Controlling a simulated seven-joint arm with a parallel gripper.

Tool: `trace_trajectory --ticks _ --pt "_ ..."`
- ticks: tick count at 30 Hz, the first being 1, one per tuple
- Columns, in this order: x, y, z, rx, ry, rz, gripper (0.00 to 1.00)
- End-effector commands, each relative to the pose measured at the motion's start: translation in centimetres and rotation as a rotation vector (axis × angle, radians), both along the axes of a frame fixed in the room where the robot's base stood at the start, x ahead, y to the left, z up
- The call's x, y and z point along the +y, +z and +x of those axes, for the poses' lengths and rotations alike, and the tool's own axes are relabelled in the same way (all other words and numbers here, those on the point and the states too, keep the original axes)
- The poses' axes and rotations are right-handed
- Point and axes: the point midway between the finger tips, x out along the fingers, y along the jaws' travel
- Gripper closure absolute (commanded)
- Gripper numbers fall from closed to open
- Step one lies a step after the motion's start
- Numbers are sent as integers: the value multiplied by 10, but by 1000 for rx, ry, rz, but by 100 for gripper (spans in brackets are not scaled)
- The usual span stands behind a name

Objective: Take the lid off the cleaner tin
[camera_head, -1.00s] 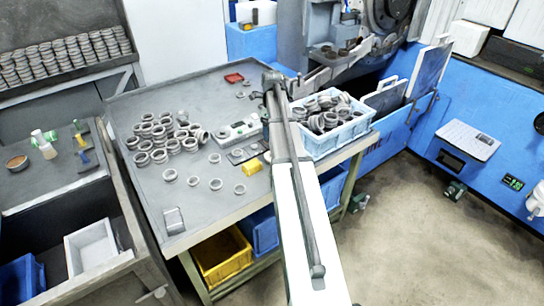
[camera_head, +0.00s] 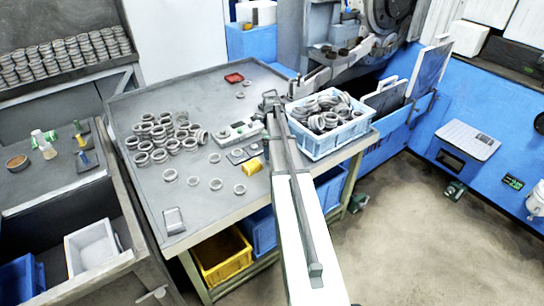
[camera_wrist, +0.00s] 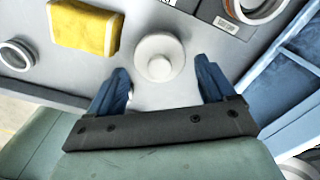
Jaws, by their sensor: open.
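A pale round tin with a small raised knob on its lid (camera_wrist: 160,57) stands on the grey table in the wrist view. The lid appears to be on; the tin's side is mostly hidden from above. My gripper (camera_wrist: 162,85) is open, its two blue fingers apart on either side and a little nearer the picture's bottom than the lid. Nothing is held between them. In the head view my arm covers the tin and the gripper.
A yellow block (camera_head: 252,166) lies close to the tin, left of it in the wrist view. A blue crate of metal rings (camera_head: 330,144) stands to the right. Loose rings (camera_head: 160,138) lie on the table (camera_head: 135,185). The table's front edge is near.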

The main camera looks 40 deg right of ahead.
Motion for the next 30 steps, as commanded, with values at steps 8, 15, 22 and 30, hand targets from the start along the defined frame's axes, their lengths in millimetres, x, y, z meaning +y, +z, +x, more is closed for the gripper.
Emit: trace_trajectory --ticks 8,15,22,30 --pt "0 -20 0 0 0 0 17" --pt "0 -19 0 0 0 0 26" --pt "0 -19 0 0 0 0 48" --pt "0 -19 0 0 0 0 59"
